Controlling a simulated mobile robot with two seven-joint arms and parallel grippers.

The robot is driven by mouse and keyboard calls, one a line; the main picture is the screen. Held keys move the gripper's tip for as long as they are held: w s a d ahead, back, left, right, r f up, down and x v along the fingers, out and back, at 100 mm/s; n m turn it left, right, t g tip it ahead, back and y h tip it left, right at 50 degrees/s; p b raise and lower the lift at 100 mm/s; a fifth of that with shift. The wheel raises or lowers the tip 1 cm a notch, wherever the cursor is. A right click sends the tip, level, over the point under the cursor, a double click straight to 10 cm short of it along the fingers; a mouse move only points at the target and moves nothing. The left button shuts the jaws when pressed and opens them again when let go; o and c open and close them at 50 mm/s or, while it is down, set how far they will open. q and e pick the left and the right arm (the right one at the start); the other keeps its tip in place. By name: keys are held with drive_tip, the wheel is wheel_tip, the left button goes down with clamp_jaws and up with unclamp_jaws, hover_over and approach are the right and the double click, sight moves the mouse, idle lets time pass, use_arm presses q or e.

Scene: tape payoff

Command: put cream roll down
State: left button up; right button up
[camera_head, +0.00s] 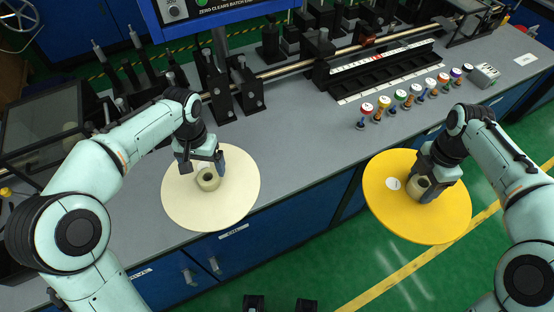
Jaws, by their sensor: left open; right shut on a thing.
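The cream roll (236,192) is a wide flat disc with a raised hub (208,179) at its middle. It appears to lie flat on the grey bench top, its near part reaching the front edge; contact beneath it is hidden. My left gripper (204,168) is open at the hub, with its fingers on either side; I cannot tell whether they touch it. My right gripper (436,187) is shut on the hub of a yellow roll (395,213) and holds it in front of the bench, over the green floor.
A row of several spools with coloured tops (400,97) stands on the bench at right. Black machine brackets and a rail (290,67) run along the back. The bench top (310,140) is clear between the rolls.

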use_arm(q)
wheel_tip(320, 180, up, 6)
drive_tip(key=shift+w+p, duration=0.2)
drive_tip(key=shift+p, duration=0.25)
idle(0.3)
